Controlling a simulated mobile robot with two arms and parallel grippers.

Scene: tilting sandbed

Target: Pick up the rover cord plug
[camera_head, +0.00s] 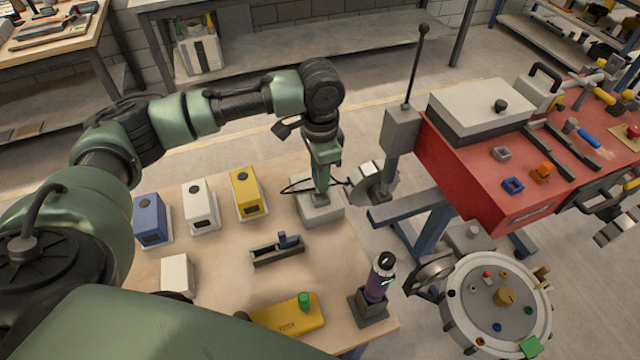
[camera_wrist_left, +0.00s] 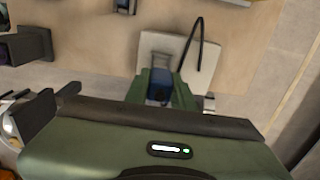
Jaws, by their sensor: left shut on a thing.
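My left gripper (camera_head: 322,198) points down over a pale grey block (camera_head: 318,214) at the far right corner of the wooden table. It is shut on the rover cord plug, a small dark blue piece (camera_wrist_left: 160,88) between the green fingers in the left wrist view. The fingers hide most of the plug in the head view. A thin black cord (camera_wrist_left: 192,45) loops up beside the fingers over the pale block. I cannot tell whether the plug is clear of the block. My right gripper is not in view.
Blue (camera_head: 150,219), white (camera_head: 200,207) and yellow (camera_head: 247,192) boxes stand left of the gripper. A dark holder (camera_head: 277,252) and a purple cylinder (camera_head: 380,276) stand nearer. A red bench (camera_head: 500,190) and a round machine (camera_head: 500,300) stand to the right.

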